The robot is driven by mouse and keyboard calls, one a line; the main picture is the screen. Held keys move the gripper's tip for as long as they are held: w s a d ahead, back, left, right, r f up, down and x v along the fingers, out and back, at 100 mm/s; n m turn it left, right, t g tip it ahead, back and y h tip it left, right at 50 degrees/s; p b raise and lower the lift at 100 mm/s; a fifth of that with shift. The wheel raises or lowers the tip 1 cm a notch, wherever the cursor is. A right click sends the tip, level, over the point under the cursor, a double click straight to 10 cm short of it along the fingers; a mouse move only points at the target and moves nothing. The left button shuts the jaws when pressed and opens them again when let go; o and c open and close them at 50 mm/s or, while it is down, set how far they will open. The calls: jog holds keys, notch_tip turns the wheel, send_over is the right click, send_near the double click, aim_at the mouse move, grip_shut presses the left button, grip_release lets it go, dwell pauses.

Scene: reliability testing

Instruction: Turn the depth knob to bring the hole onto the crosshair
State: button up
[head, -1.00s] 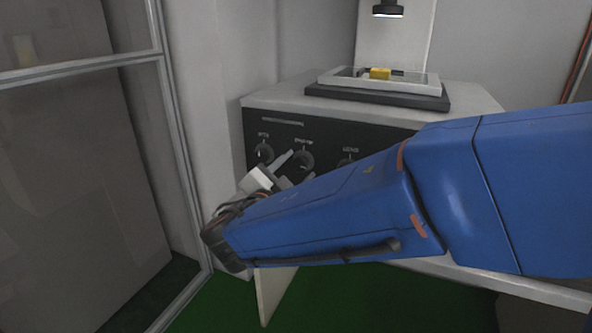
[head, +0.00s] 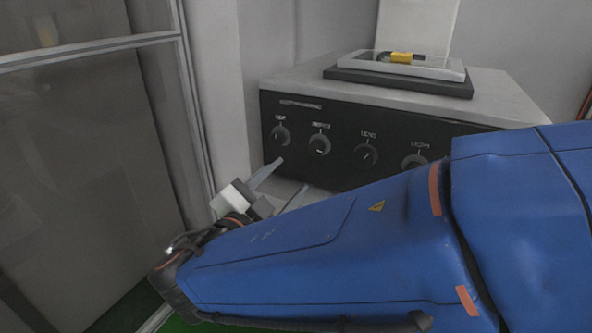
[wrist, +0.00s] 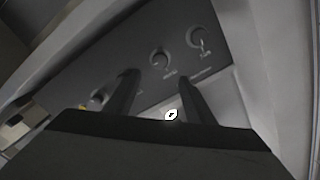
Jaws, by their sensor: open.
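A black panel (head: 340,180) carries a row of round dark knobs under small blurred labels. The second knob from the left (head: 319,144) seems to be the depth knob, though its label is hard to read. My gripper (head: 291,174) is open and empty, below and left of that knob and apart from it. In the wrist view, the panel appears upside down, with what looks like the same knob (wrist: 160,59) beyond my open fingers (wrist: 158,92). No crosshair or hole can be made out in either view.
Other knobs sit at the far left (head: 281,136) and right (head: 366,154). A flat stage (head: 440,73) with a yellow piece (head: 401,58) tops the cabinet. A glass partition (head: 90,50) stands left. A small bright spot (wrist: 171,115) shows between my fingers.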

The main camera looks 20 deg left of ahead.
jog(key=shift+s+a, duration=0.15)
jog(key=shift+s, duration=1.95)
jog(key=m, duration=3.1)
send_near(316, 149)
jog(key=w, duration=0.9)
jog(key=shift+w+d, duration=0.1)
jog(key=shift+d, duration=0.2)
